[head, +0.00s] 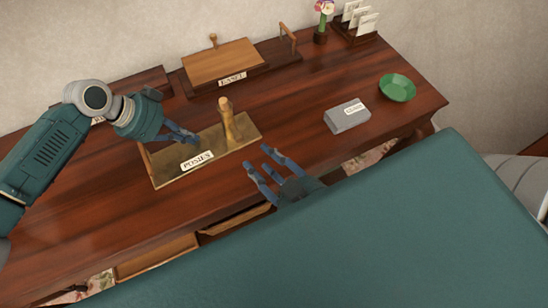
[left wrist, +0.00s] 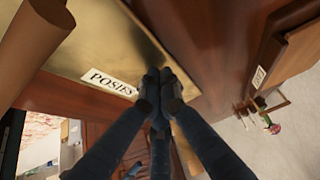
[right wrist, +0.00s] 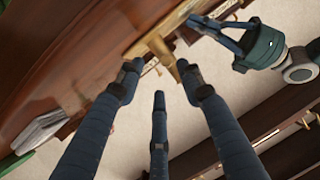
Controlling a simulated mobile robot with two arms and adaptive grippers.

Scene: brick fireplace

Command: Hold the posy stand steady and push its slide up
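The posy stand is a flat brass plate (head: 166,171) with a "POSIES" label and an upright golden-brown post (head: 228,122) near its right end. I cannot make out a separate slide on the post. My left gripper (head: 191,138) is over the plate's far edge, left of the post. In the left wrist view its fingertips (left wrist: 160,88) are together at the plate's edge; whether they pinch it is unclear. My right gripper (head: 262,164) is open and empty in front of the post, apart from it. The right wrist view shows its fingers spread (right wrist: 160,78), with the post (right wrist: 158,48) beyond.
The stand is on a wooden desk (head: 300,150). Behind it is a sloped wooden easel (head: 222,62). To the right are a grey labelled block (head: 345,119), a green bowl (head: 397,88), a flower in a pot (head: 321,36) and a card rack (head: 355,34). An open drawer (head: 160,256) juts out in front.

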